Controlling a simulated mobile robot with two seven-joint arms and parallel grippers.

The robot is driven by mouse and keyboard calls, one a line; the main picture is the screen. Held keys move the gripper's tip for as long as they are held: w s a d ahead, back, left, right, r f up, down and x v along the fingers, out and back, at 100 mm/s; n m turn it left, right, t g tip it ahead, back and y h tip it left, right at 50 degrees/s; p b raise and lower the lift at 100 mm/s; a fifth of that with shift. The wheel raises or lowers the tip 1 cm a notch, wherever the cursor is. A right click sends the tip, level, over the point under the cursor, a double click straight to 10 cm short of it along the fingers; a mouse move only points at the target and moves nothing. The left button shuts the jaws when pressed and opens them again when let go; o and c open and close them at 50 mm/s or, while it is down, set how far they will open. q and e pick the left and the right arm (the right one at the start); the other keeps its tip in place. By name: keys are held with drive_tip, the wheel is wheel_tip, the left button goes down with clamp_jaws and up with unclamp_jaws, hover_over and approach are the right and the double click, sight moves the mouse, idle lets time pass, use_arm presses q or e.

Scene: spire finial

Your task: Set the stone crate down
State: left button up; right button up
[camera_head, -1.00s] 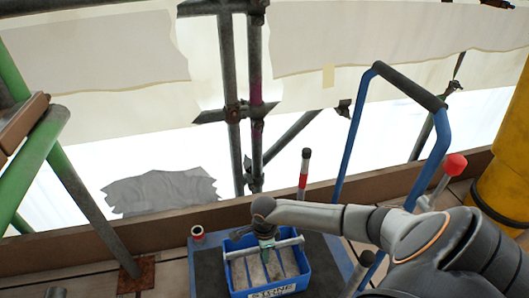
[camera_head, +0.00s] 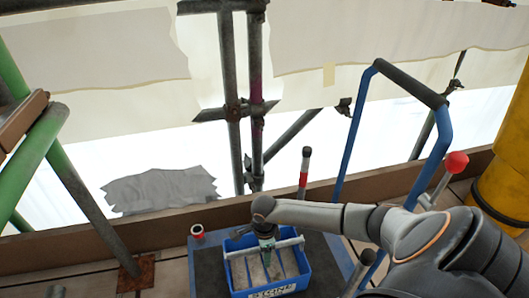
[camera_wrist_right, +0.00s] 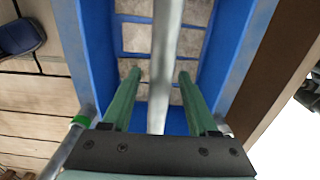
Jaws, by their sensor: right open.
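The stone crate (camera_head: 237,278) is a blue open box with a pale handle bar across its top and grey stone pieces inside. It sits on the dark deck of a blue-framed trolley (camera_head: 210,272) at the bottom of the head view. My right gripper (camera_head: 267,256) is directly above the crate. In the right wrist view its green fingers (camera_wrist_right: 160,76) are apart, one on each side of the crate's handle bar (camera_wrist_right: 166,40), with gaps visible between. The crate's underside is hidden. My left gripper is not in view.
A capped post with a red band (camera_head: 304,170) stands behind the crate. The trolley's blue push handle (camera_head: 352,140) rises at right, beside a red-knobbed lever (camera_head: 456,163). A yellow cylinder (camera_head: 500,190) stands far right. Scaffold poles (camera_head: 232,130) and a wooden toe board (camera_head: 150,235) run behind.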

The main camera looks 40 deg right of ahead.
drive_tip(key=shift+s+f, duration=0.1)
wheel_tip(320, 180, up, 11)
drive_tip(key=p, duration=0.5)
drive_tip(key=shift+r+p, duration=0.35)
drive_tip(key=shift+r, duration=0.5)
drive_tip(key=shift+a, duration=0.1)
